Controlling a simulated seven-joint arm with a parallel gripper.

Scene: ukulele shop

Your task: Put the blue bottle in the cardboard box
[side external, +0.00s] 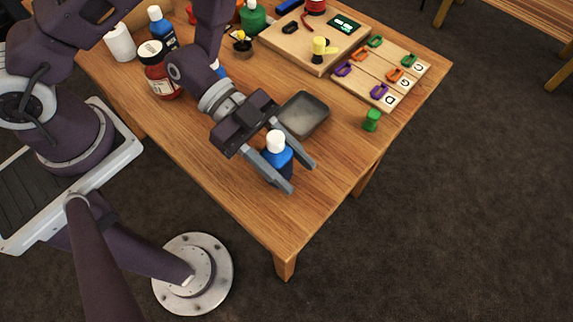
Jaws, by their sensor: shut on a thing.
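A blue bottle (281,158) with a white cap is between the fingers of my gripper (301,178), near the table's front right corner. My gripper is shut on this bottle, which looks upright. I cannot tell whether its base touches the table, as a finger hides its lower part. A second blue bottle (161,30) with a white cap stands at the back left. Another blue thing (218,70) is mostly hidden behind my arm. I see no cardboard box in this view.
On the wooden table (215,158), a grey tray (303,115) lies just behind my gripper. A red jar (160,75), white cylinder (120,43) and green bottle (253,18) stand farther back. A wooden board (395,72) with coloured clips and a green peg (371,120) are to the right.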

